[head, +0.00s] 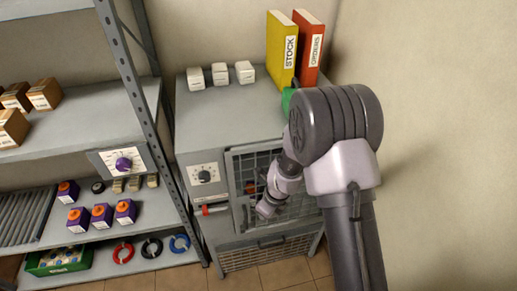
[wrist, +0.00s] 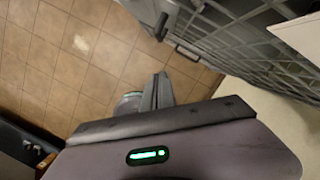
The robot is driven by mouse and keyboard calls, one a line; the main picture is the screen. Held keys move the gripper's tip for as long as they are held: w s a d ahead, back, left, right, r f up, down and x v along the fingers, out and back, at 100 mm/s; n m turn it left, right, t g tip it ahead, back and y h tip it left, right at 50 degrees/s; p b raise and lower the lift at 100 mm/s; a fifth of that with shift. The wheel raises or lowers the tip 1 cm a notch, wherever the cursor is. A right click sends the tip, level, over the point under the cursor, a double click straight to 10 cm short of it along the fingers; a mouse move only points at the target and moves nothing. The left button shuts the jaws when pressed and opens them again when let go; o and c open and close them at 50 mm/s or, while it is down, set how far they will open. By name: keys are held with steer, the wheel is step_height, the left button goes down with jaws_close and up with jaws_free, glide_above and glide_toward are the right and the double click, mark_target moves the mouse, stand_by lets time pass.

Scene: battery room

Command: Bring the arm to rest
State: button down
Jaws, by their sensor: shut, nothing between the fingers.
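My arm is bent, with its large grey joint high at the right in the head view. Its forearm hangs down in front of the grey cabinet (head: 225,125). My gripper (head: 262,212) is at the low end, in front of the cabinet's mesh door (head: 300,208); its fingers are hard to make out there. In the wrist view my gripper (wrist: 158,90) shows its fingers together, shut and empty, above the tiled floor (wrist: 85,55). The mesh door also shows at the upper right of the wrist view (wrist: 255,50). I cannot tell if the gripper touches the door.
The cabinet front has a black dial (head: 204,176) and a red-tipped handle (head: 214,209). White boxes (head: 220,74) and yellow (head: 281,50) and red (head: 308,48) binders stand on top. A shelf rack (head: 85,115) with batteries and cable coils is left. A bare wall (head: 450,130) is right.

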steer(key=s+d+r+n+t+b, duration=0.1)
steer(key=s+r+n+b, duration=0.4)
steer(key=r, duration=0.4)
steer(key=s+d+r+n+t+b, duration=0.1)
steer(key=s+d+r+n+b, duration=0.15)
steer(key=r+n, duration=0.5)
steer(key=s+d+r+n+t+b, duration=0.1)
steer(key=s+r+n+b, duration=0.1)
steer(key=s+n, duration=0.2)
steer(key=s+d+r+n+t+b, duration=0.1)
steer(key=s+d+r+n+b, duration=0.1)
steer(key=s, duration=0.9)
steer(key=n+b, duration=0.1)
steer(key=n, duration=0.1)
steer(key=shift+d+r+n, duration=0.15)
steer(key=shift+d+n, duration=0.1)
steer(key=shift+n, duration=0.1)
